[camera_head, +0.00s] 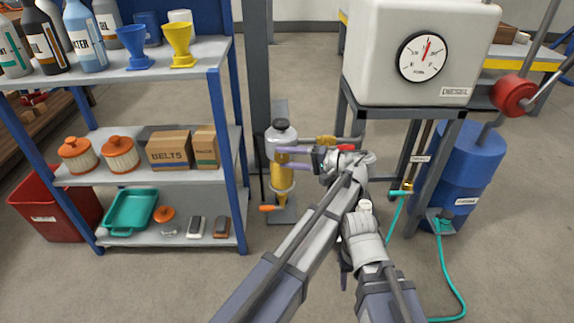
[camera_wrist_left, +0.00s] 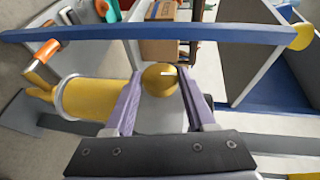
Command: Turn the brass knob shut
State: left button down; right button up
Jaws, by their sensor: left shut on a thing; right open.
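The brass knob (camera_wrist_left: 160,78) is a round, shiny ball between the two purple fingers of my left gripper (camera_wrist_left: 153,92), which are shut on it from both sides. In the head view my left gripper (camera_head: 284,158) reaches left to the filter unit, whose grey head (camera_head: 282,138) has a dark cap. The fingers largely hide the knob there. The unit's amber bowl (camera_head: 281,180) hangs below and also shows in the left wrist view (camera_wrist_left: 95,98). My right gripper (camera_head: 344,272) is low by the left forearm, mostly hidden, with only a bit of purple finger showing.
A blue-framed shelf (camera_head: 212,140) with bottles, funnels and boxes stands left. An orange handle (camera_head: 269,208) sits below the bowl. A white diesel tank (camera_head: 375,75) with gauge and a blue drum (camera_head: 466,165) stand right. A green hose (camera_head: 445,265) lies on the floor.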

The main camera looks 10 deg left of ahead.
pick_arm(q)
jog(key=shift+f, duration=0.15)
pick_arm(e)
jog(key=shift+f, duration=0.45)
pick_arm(q)
jog(key=shift+c, duration=1.1)
grip_release()
pick_arm(e)
jog(key=shift+d, duration=0.1)
